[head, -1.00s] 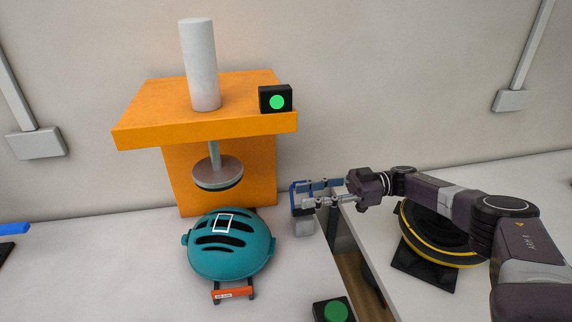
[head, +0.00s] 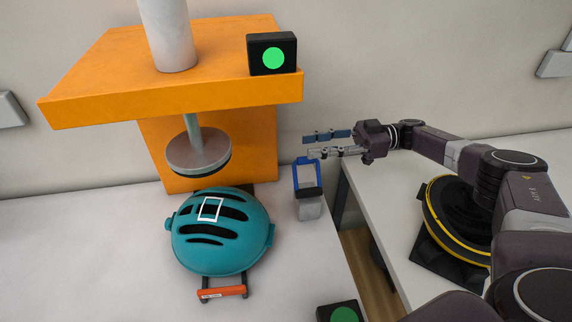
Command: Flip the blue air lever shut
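The blue air lever (head: 296,181) is a U-shaped blue handle. It stands up, leaning a little left, from a black pivot on a small grey block (head: 310,208) at the table's right edge. My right gripper (head: 306,147) comes in from the right, just above the lever's top. Its two fingers are apart and point left, with nothing between them. The lower finger is very close to the lever's top bar; I cannot tell if they touch. My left gripper is not in view.
An orange press frame (head: 100,80) with a grey cylinder and round plunger (head: 198,150) stands left of the lever. A teal helmet (head: 225,255) lies below it. Black boxes with green buttons sit on the frame (head: 272,58) and at the front (head: 340,313). A gap separates the tables.

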